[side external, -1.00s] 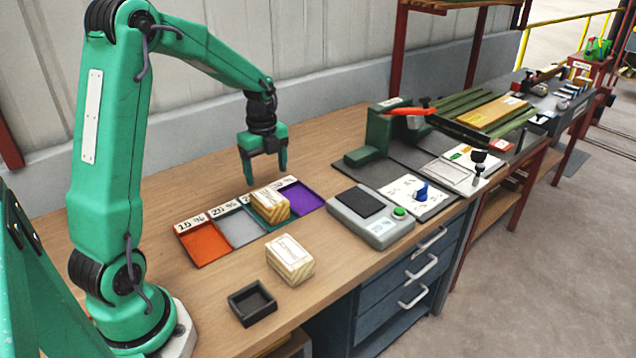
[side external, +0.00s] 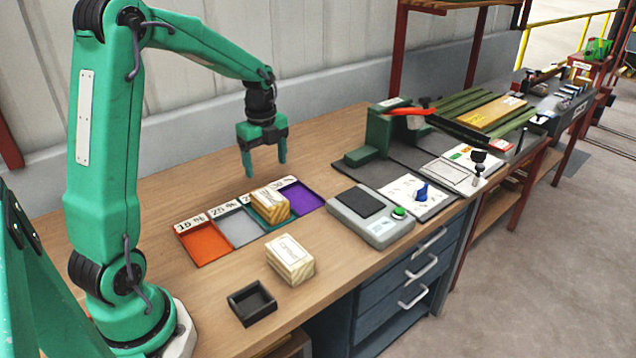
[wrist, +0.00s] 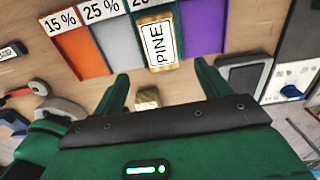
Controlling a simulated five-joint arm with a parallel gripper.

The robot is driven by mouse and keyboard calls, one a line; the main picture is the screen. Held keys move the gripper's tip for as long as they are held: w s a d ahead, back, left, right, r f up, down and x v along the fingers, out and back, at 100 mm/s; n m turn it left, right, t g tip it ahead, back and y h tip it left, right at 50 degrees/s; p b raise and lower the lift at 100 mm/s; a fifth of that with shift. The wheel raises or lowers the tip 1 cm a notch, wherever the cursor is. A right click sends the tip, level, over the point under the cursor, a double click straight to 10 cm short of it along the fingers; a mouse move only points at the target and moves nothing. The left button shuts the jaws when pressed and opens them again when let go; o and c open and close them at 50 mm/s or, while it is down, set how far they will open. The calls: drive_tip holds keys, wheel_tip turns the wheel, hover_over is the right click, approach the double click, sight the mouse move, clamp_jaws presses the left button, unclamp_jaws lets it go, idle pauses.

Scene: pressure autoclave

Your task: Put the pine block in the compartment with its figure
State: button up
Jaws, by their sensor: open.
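The pine block (side external: 270,205), with a white label reading PINE in the wrist view (wrist: 158,42), sits in the green compartment (side external: 288,218), third from the left in the row. The row also has an orange (side external: 204,243), a grey (side external: 239,228) and a purple compartment (side external: 301,196). Cards at their back edges read 15 %, 25 %, a partly hidden figure, and 30 %. My gripper (side external: 264,174) is open and empty, above and behind the row, clear of the block. A second wooden block (side external: 289,260) with a label too small to read stands on the bench in front.
A small black open tray (side external: 252,303) is near the front edge. A grey device with a dark plate and green button (side external: 371,217) stands right of the compartments. A green machine with a red handle (side external: 395,130) is behind it. Bare bench lies behind the row.

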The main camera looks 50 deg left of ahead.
drive_tip(key=s+d+r+n+t, duration=0.2)
drive_tip(key=s+d+r+n, duration=0.5)
drive_tip(key=d, duration=0.3)
drive_tip(key=s+d+r+n+t, duration=0.3)
drive_tip(key=s+d+n, duration=0.5)
drive_tip(key=s+n, duration=0.1)
drive_tip(key=shift+s+r+n+t, duration=0.15)
drive_tip(key=shift+r+n+t, duration=0.2)
drive_tip(key=shift+n, duration=0.55)
